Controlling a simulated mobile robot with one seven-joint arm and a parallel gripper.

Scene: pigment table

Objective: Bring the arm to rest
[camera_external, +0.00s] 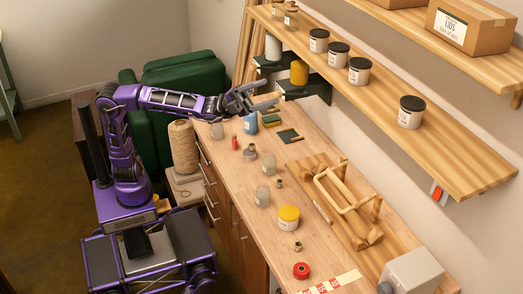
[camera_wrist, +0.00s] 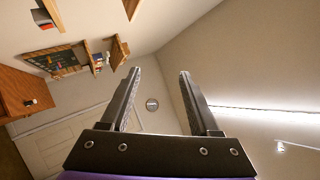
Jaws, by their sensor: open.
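My purple arm stretches right from its base in the outside view, and my gripper (camera_external: 264,98) is above the far end of the wooden worktable (camera_external: 226,152). The fingers are apart with nothing between them. In the wrist view the two dark fingers of my gripper (camera_wrist: 156,73) stand well apart, with wall and ceiling behind the gap. Nothing is held.
The worktable bears jars, a yellow-lidded jar (camera_external: 288,217), a red roll (camera_external: 301,270) and a wooden rack (camera_external: 335,195). A shelf (camera_external: 455,165) with jars runs along the wall. A twine spool (camera_external: 183,146) and green chair (camera_external: 185,78) are near my arm.

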